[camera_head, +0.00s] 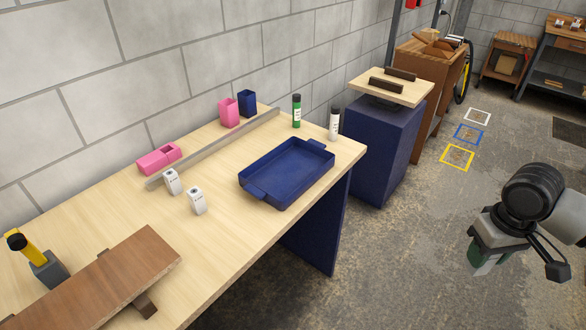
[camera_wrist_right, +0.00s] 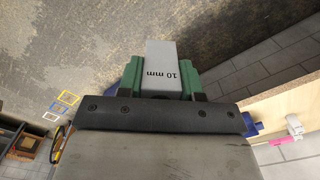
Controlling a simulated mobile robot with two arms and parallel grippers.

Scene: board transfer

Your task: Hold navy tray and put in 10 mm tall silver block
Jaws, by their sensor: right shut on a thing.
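My right gripper (camera_head: 487,264) is off to the right of the table, above the floor, well apart from the tray. In the right wrist view its green fingers (camera_wrist_right: 167,78) are shut on a silver block (camera_wrist_right: 173,57) marked "10 mm". In the head view the block is hard to make out. My left gripper is not in view.
Two small pale labelled blocks (camera_head: 197,201) stand left of the tray. A long grey bar (camera_head: 215,148) lies behind. Green-and-black (camera_head: 296,111) and white-and-black (camera_head: 334,124) bottles stand behind the tray. A brown board (camera_head: 110,280) is front left. Pink and navy containers (camera_head: 247,103) stand near the wall.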

